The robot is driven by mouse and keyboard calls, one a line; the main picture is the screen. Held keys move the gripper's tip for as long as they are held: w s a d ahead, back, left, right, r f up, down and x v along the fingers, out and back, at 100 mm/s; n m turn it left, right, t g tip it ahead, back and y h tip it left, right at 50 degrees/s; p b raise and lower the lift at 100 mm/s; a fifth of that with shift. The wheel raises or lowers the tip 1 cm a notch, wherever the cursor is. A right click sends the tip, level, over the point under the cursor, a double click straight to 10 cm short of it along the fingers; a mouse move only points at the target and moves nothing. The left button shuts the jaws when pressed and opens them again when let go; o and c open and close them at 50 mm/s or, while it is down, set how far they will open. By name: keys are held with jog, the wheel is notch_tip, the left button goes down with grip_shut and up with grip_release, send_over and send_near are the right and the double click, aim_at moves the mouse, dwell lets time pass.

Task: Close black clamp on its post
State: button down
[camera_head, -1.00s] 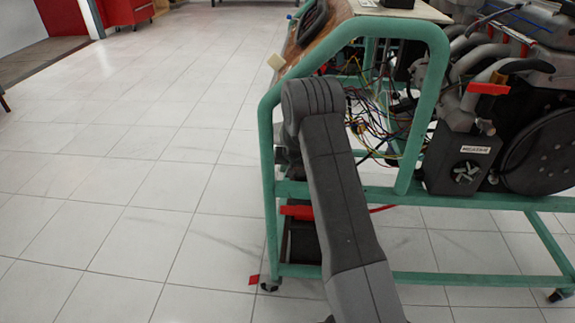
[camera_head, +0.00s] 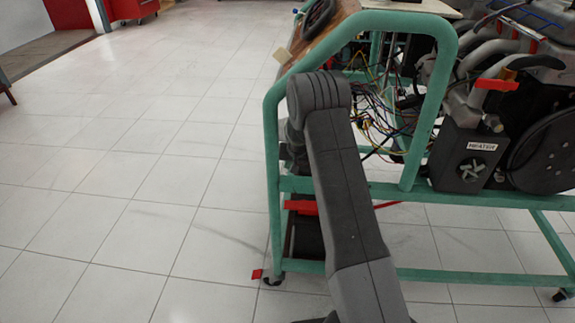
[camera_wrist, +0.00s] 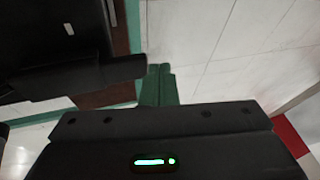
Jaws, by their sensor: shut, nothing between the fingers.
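My gripper (camera_wrist: 160,72) shows in the wrist view with its two greenish-dark fingers together and nothing between them. A large black block (camera_wrist: 45,60) fills the upper left of that view, and a dark bar (camera_wrist: 125,68) reaches from it to just left of my fingertips. I cannot tell whether this bar is the black clamp, or whether it touches my fingers. No post can be made out. In the head view my arm hides my gripper. A black box (camera_head: 306,240) with a red part (camera_head: 301,207) sits low in the trainer's frame, partly behind my arm.
A red tag (camera_head: 257,274) is near a caster. Tiled floor at left is clear.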

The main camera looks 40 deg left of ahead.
jog(key=p+v, duration=0.3)
jog(key=v, duration=0.9)
jog(key=shift+r, duration=0.3)
jog(key=shift+s+d, duration=0.1)
jog(key=b+x, duration=0.3)
jog(key=x, duration=1)
jog(key=shift+f+b, duration=0.35)
jog(key=shift+r, duration=0.1)
